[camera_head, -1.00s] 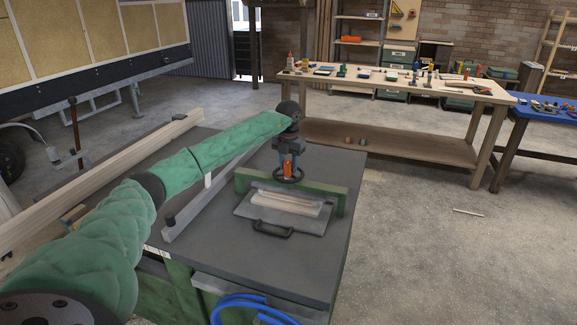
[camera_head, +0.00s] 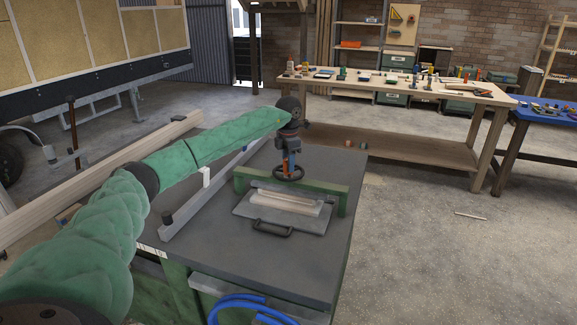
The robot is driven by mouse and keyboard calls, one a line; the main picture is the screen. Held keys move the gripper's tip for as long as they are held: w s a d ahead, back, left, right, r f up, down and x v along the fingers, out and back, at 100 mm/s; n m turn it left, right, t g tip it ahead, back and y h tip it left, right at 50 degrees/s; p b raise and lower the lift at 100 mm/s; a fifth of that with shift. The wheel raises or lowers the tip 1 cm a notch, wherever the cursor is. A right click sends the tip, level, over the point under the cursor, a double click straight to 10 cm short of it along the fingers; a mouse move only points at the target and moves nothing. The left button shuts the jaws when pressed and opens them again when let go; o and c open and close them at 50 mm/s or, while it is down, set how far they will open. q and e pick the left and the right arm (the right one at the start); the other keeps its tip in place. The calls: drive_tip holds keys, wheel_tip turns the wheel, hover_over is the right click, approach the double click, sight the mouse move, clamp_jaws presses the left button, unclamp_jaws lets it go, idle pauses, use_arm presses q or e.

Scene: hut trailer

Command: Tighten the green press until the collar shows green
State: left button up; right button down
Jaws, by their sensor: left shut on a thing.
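The green press (camera_head: 343,201) stands on the dark bench top (camera_head: 205,265), with a green crossbar frame and a dark round handwheel (camera_head: 289,179) above it. My left gripper (camera_head: 290,170) points down from above onto the wheel and is shut on it. Under the crossbar, pale wooden strips (camera_head: 285,203) lie on a grey plate (camera_head: 252,213) with a black handle in front. The collar is too small or hidden behind the gripper and wheel, so its colour cannot be told. My right gripper is out of view.
A long timber (camera_head: 100,170) and a grey metal rail (camera_head: 210,198) lie left of the press. Blue hose (camera_head: 250,308) hangs at the bench front. A wooden workbench (camera_head: 410,88) with tools stands behind; a blue table (camera_head: 550,112) is at right. The floor between is mostly clear.

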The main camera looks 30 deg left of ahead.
use_arm(q)
drive_tip(key=shift+m, duration=0.8)
drive_tip(key=shift+a+m+b, duration=0.1)
drive_tip(key=shift+m+b, duration=0.4)
drive_tip(key=shift+m, duration=0.4)
drive_tip(key=shift+r+m, duration=0.1)
drive_tip(key=shift+m, duration=0.4)
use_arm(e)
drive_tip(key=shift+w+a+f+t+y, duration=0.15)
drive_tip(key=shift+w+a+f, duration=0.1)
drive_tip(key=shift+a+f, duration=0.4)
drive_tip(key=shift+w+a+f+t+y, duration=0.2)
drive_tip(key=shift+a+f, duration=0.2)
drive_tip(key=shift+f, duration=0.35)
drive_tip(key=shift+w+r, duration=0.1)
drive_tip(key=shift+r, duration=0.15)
use_arm(q)
drive_tip(key=o, duration=1)
drive_tip(key=shift+c, duration=0.2)
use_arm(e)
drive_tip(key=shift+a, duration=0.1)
